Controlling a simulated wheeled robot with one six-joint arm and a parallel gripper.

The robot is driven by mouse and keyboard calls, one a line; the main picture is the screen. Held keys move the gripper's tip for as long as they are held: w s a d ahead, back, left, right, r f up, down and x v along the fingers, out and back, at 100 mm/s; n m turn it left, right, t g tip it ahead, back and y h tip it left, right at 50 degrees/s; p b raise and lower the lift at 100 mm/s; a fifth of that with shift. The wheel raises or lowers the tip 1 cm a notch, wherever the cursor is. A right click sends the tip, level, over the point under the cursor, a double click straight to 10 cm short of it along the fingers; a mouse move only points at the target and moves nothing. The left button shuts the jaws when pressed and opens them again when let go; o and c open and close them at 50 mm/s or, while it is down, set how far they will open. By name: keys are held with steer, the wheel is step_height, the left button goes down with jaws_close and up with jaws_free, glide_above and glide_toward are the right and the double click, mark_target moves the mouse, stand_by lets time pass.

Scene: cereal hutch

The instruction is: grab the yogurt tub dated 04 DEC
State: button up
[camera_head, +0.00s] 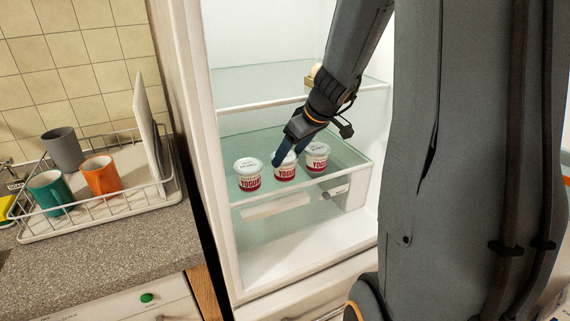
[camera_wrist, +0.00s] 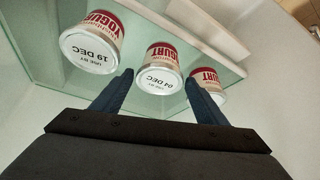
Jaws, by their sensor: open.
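Three white yogurt tubs with red bands and pale lids stand upright in a row on a glass fridge shelf (camera_head: 344,150). In the wrist view the middle lid reads 04 DEC, upside down; this tub (camera_wrist: 158,72) is also the middle one in the head view (camera_head: 286,174). The tub dated 19 DEC (camera_wrist: 90,42) is at the left in the wrist view. The third tub (camera_wrist: 208,76) is partly behind a finger, its date hidden. My gripper (camera_wrist: 160,80) is open and empty, with a finger toward each side of the 04 DEC tub. I cannot tell whether they touch.
The neighbouring tubs stand close on both sides. Another glass shelf (camera_head: 260,88) lies above, with a small holder (camera_head: 313,82) on it. The fridge side wall (camera_head: 192,130) bounds the left. A dish rack (camera_head: 122,209) with mugs stands on the counter outside.

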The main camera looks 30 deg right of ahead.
mark_target(287, 157)
steer(key=shift+x, duration=2.35)
steer(key=shift+c, duration=0.3)
steer(key=c, duration=0.8)
steer(key=shift+r, duration=0.1)
